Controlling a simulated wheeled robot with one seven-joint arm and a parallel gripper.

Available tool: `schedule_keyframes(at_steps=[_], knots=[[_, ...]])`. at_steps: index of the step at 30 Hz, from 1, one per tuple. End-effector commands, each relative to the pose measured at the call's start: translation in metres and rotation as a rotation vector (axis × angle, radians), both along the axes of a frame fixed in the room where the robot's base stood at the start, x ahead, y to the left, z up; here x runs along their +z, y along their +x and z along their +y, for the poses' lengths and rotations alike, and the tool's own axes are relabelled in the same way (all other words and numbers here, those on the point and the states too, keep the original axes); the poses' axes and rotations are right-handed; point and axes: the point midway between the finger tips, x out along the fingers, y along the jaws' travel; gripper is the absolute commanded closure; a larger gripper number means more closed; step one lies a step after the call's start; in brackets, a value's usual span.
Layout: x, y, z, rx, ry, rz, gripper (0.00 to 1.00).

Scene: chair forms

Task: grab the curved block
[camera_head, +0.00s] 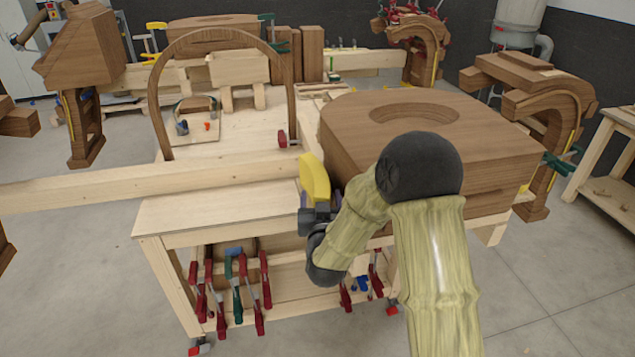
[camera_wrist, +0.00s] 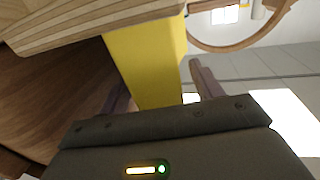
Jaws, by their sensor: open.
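The curved block (camera_head: 314,180) is yellow and stands at the near edge of the workbench, beside the large wooden form. It also shows in the wrist view (camera_wrist: 146,62), reaching down between my two fingers. My gripper (camera_head: 318,212) is at the block's lower end. In the wrist view my gripper (camera_wrist: 160,92) is open, with one finger on each side of the block. A gap shows between the right finger and the block. Whether the left finger touches it I cannot tell.
The large wooden form (camera_head: 365,122) stands close to the right of the block. A long beam (camera_head: 140,182) crosses the bench on the left. Clamps (camera_head: 238,285) hang below the bench top. The near left bench top (camera_head: 215,212) is clear.

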Motion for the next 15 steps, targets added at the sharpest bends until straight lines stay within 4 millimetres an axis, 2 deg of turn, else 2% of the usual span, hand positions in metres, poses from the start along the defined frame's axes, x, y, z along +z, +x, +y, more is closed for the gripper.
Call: schedule_keyframes(at_steps=[4,15], knots=[[0.0020,0.0158,0.0004,-0.002,0.000,0.000,0.35],[0.0000,0.0171,0.0010,-0.001,0.000,0.000,0.35]])
